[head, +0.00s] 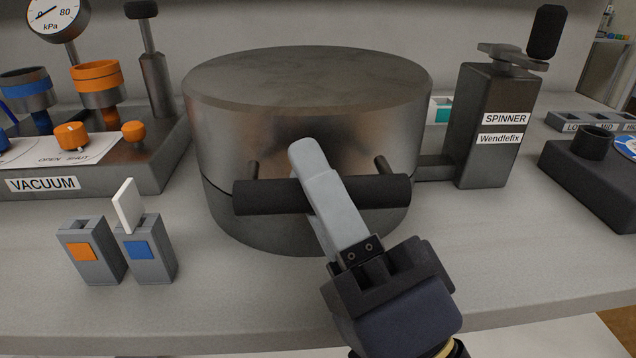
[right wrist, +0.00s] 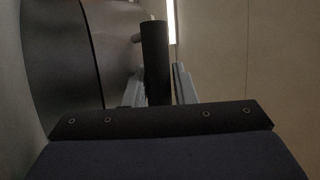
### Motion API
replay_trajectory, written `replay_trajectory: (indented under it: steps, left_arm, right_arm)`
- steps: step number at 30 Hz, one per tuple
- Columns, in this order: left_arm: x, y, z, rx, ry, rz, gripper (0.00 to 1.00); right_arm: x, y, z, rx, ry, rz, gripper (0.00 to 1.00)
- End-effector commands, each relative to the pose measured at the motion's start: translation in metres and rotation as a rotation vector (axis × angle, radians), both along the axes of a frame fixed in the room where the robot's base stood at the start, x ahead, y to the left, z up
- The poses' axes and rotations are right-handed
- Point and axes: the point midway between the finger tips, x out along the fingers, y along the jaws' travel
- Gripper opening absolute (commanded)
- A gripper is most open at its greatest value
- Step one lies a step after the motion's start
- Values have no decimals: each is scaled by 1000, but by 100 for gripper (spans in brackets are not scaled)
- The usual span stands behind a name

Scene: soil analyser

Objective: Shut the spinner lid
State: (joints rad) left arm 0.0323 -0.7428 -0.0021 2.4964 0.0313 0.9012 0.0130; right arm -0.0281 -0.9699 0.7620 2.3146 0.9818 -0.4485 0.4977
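The spinner is a large grey metal drum; its lid (head: 235,120) lies level on the lower bowl (head: 260,230), with a thin dark seam between them. A black bar handle (head: 265,198) stands out from the lid's front on two short posts. The handle also shows upright in the right wrist view (right wrist: 156,60). My right gripper (head: 318,180) is at the middle of the handle, one pale finger crossing in front of it. In the right wrist view its fingers lie close on both sides of the bar, shut on it. The other finger is mostly hidden in the head view. My left gripper is out of view.
The spinner post (head: 487,150) with its black-knobbed lever stands right of the drum. The vacuum unit (head: 110,165) is at the left. Two small grey holders (head: 95,262) with orange and blue labels stand front left. The bench front right is clear.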

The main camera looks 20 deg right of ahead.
Motion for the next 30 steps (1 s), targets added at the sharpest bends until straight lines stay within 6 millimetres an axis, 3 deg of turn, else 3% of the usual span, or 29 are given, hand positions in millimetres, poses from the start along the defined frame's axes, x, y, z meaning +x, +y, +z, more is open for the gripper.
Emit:
replay_trajectory:
  steps: [1,5,16,30]
  left_arm:
    - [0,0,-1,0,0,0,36]
    - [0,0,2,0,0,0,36]
    - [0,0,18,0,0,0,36]
    - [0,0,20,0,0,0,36]
  right_arm:
    - [1,3,-8,-3,17,12,29]
    - [-6,2,-10,-4,12,11,29]
    - [-45,-8,-30,0,0,-1,29]
    - [-63,-12,-43,-1,2,0,29]
